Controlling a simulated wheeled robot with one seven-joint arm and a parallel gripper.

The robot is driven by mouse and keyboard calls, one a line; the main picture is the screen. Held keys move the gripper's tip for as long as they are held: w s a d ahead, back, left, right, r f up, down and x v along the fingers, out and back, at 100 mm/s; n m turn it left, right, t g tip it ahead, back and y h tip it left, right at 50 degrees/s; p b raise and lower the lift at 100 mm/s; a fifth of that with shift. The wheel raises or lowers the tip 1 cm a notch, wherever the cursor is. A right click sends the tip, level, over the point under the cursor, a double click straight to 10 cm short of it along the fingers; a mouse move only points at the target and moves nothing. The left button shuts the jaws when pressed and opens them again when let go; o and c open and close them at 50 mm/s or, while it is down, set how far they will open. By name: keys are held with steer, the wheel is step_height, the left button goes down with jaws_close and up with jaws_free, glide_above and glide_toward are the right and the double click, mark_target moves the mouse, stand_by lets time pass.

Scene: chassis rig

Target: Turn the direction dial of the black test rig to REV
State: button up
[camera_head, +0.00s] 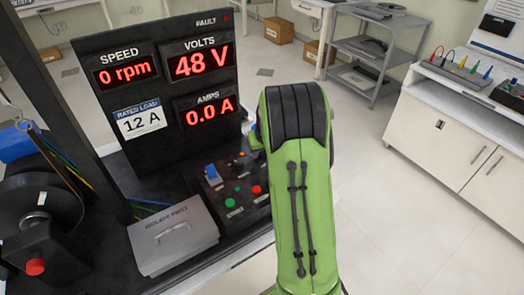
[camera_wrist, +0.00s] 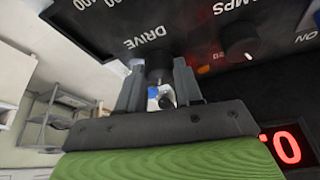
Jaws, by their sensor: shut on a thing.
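The black test rig (camera_head: 105,60) stands at the left in the head view, with displays reading 0 rpm, 48 V and 0.0 A. In the wrist view my gripper (camera_wrist: 158,72) is at its dark panel (camera_wrist: 200,18), which appears turned over. Its two grey fingers are shut on a black knob (camera_wrist: 158,62) beside the word DRIVE. A small blue and white part shows between the fingers, nearer the palm. No REV mark is readable, and the knob's pointer is hidden. In the head view my green arm hides the gripper and the knob.
Another knob (camera_wrist: 240,50) with a white mark and an orange lamp (camera_wrist: 204,70) are close beside the fingers. A grey box marked ISOLATE FIRST (camera_head: 172,238), a blue switch (camera_head: 211,172) and green and red buttons are left of my arm.

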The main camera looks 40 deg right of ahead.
stand_by(0.4)
steer(key=o, duration=1)
steer(key=p+v, duration=0.3)
steer(key=v, duration=1.2)
steer(key=shift+r, duration=0.35)
steer(key=shift+a, duration=0.15)
